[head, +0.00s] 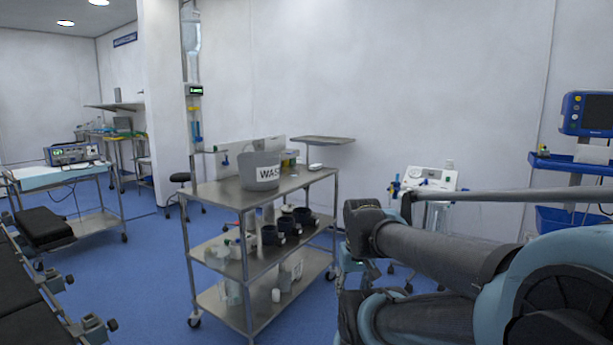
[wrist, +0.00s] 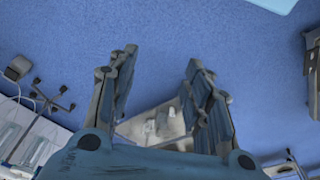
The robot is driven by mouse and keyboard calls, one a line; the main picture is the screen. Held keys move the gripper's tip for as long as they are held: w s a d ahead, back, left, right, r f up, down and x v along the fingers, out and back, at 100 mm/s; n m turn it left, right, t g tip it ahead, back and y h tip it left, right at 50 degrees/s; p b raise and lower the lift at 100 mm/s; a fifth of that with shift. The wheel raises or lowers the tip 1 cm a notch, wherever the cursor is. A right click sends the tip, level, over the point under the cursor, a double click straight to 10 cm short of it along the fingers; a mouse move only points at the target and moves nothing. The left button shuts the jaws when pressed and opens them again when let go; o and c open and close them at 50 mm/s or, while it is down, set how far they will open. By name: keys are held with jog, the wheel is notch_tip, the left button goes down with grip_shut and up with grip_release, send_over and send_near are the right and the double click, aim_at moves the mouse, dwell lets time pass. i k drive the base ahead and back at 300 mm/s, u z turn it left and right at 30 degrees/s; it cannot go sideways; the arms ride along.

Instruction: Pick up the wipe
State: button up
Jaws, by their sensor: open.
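I cannot make out a wipe for certain in either view. A small white item (head: 316,167) lies near the right end of the steel trolley's top (head: 222,192), but it is too small to identify. A grey bucket (head: 260,171) marked "WAS" stands on that top. In the wrist view my gripper (wrist: 162,62) is open, its two dark fingers apart with nothing between their tips and blue floor behind. In the head view my arm fills the lower right, right of the trolley, and largely hides the gripper.
The trolley's lower shelves hold several dark cups (head: 290,226) and containers. A wheeled white device (head: 430,180) stands behind my arm, and a blue monitor stand (head: 580,165) is at the far right. A black padded table (head: 22,285) is at the left. Blue floor is clear between it and the trolley.

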aim_at(315, 167)
jog(key=z, duration=0.35)
jog(key=i, duration=2.5)
jog(key=u, duration=0.2)
